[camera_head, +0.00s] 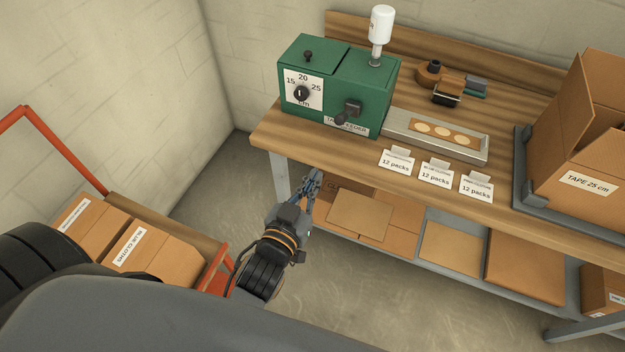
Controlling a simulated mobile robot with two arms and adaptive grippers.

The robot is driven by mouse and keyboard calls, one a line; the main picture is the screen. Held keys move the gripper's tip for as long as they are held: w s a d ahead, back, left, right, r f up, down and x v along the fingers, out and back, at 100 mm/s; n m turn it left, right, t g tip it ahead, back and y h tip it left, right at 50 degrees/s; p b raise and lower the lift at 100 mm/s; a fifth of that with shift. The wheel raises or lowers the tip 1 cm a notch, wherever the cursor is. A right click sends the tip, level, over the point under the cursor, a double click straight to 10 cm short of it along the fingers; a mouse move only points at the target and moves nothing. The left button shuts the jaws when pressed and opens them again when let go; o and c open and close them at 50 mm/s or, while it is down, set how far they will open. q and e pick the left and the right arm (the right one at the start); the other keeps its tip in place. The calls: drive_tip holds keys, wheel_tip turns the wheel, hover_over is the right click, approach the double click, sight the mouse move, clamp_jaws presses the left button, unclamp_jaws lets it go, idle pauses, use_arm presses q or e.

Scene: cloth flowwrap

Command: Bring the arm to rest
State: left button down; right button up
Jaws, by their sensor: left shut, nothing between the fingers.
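My left gripper (314,181) is in the middle of the head view, shut and empty. It is in front of the wooden workbench (273,132), below its top edge at the left end. My left arm (262,270) comes up from the lower left, with a dark wrist and orange rings. My right gripper does not show.
A green tape feeder (340,84) stands on the bench, beside a metal tray (437,133) and several label cards. A carton (585,140) stands at the right. Flat cardboard (360,215) lies on the lower shelf. A red cart (215,268) holds boxes at left.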

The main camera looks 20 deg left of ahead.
use_arm(q)
drive_tip(key=shift+f, duration=0.1)
drive_tip(key=s+d+f+m+g, duration=0.1)
drive_tip(key=s+f+g, duration=0.2)
drive_tip(key=f, duration=0.8)
drive_tip(key=s+f+g+h, duration=0.15)
drive_tip(key=s+f, duration=0.25)
drive_tip(key=f, duration=0.7)
drive_tip(key=s+d+f+m+g, duration=0.1)
drive_tip(key=s+f+g, duration=0.25)
drive_tip(key=f, duration=0.75)
drive_tip(key=s+a+f+g+y, duration=0.1)
drive_tip(key=s+a+f+g, duration=0.3)
drive_tip(key=s+f, duration=0.5)
drive_tip(key=s+a+f+g+y, duration=0.1)
drive_tip(key=s+a+f+g, duration=0.3)
drive_tip(key=s+f, duration=0.5)
drive_tip(key=s+a, duration=0.2)
drive_tip(key=s, duration=0.5)
drive_tip(key=shift+a+f, duration=0.25)
drive_tip(key=shift+f, duration=0.05)
